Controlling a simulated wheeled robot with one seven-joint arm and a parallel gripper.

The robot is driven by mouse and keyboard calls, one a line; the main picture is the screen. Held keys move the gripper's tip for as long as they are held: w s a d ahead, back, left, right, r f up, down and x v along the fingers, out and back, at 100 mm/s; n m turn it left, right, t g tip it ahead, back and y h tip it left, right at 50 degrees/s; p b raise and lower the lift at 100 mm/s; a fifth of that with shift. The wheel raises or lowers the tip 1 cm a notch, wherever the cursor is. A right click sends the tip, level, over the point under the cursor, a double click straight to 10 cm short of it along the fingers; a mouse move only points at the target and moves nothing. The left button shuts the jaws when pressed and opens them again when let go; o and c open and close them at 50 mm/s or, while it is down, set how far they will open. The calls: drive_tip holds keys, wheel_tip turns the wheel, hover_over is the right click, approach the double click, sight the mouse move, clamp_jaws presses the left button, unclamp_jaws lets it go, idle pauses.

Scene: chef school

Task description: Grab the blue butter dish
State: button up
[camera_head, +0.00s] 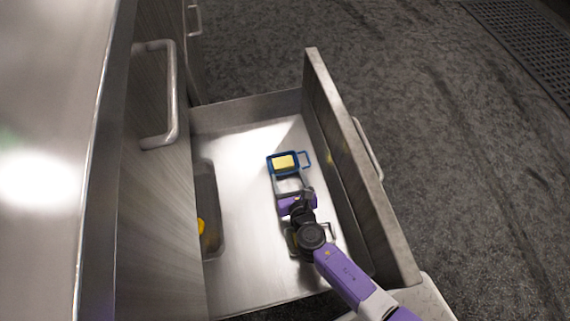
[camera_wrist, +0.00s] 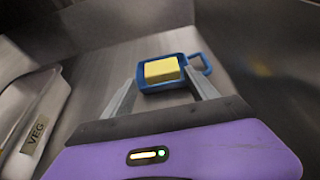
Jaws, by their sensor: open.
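The blue butter dish (camera_head: 270,168) lies flat in the open drawer, a shallow tray with a looped handle on its right side. A block of yellow butter (camera_head: 284,162) sits in it. In the wrist view the dish (camera_wrist: 147,87) with the butter (camera_wrist: 162,69) shows just beyond and between the fingertips. My gripper (camera_head: 289,178) is open and empty, its grey fingers pointing at the near edge of the dish. The fingers also show in the wrist view (camera_wrist: 160,88). Whether the fingertips touch the dish is unclear.
The drawer (camera_head: 240,270) has a metal floor, with a tall front panel (camera_head: 350,165) on the right. A bin (camera_head: 209,225) with something yellow stands at its left; the wrist view shows a "VEG" label (camera_wrist: 35,135). The drawer floor left of the dish is clear.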

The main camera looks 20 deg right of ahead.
sight(283, 161)
drive_tip(key=b+x, duration=0.2)
drive_tip(key=x, duration=0.4)
drive_tip(key=shift+d+f, duration=0.1)
drive_tip(key=c, duration=1.2)
wheel_tip(283, 161, up, 20)
drive_tip(key=p, duration=1.6)
